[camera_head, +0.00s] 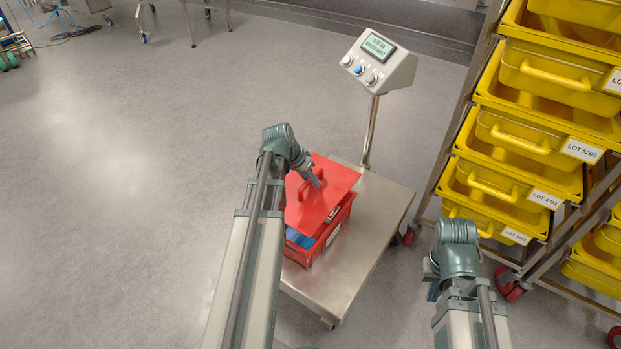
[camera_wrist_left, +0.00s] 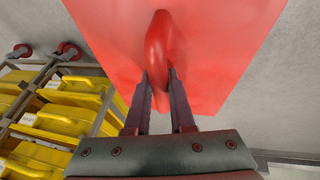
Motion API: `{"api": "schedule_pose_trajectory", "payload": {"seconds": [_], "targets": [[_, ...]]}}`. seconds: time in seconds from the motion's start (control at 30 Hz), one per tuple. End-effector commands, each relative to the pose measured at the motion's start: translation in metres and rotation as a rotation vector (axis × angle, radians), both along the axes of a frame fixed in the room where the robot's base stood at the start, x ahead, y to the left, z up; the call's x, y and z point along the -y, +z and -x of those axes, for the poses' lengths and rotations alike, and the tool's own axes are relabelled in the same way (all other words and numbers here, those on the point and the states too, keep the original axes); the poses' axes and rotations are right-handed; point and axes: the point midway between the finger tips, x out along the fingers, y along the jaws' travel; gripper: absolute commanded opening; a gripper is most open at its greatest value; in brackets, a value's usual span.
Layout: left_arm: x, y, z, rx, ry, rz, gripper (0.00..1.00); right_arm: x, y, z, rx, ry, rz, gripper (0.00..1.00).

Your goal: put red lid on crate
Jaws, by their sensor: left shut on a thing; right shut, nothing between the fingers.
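The red lid (camera_head: 335,183) is a flat red panel with a loop handle (camera_wrist_left: 158,45). My left gripper (camera_head: 314,182) is shut on this handle; in the left wrist view its two fingers (camera_wrist_left: 160,80) close around the loop. The red crate (camera_head: 339,221) stands on the scale's platform, with blue contents (camera_head: 300,239) showing at its near left side. The lid is over the crate, shifted toward the back and not squared with the rim; I cannot tell whether they touch. My right gripper (camera_head: 432,278) is shut and empty, low at the right, its fingers mostly hidden.
The scale's metal platform (camera_head: 375,230) has bare room right of the crate. Its display head (camera_head: 378,60) stands on a post behind. A wheeled rack with several yellow bins (camera_head: 510,185) is close on the right.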

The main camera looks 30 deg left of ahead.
Motion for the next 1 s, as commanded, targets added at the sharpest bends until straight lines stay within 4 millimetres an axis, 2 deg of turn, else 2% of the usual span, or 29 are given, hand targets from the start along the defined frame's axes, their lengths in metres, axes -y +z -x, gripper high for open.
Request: {"api": "schedule_pose_trajectory", "payload": {"seconds": [0.33,0.8,1.0], "targets": [[-0.003,-0.007,0.001,0.0,0.01,0.001,0.0,0.0,-0.007,0.0,0.0,0.001,0.0,0.0],[-0.003,-0.053,0.001,0.0,0.009,0.0,0.0,-0.001,-0.053,0.0,0.0,0.008,-0.006,0.0],[-0.003,-0.059,0.001,0.0,0.009,0.0,0.0,-0.002,-0.059,0.0,0.001,0.009,-0.007,0.0]]}}
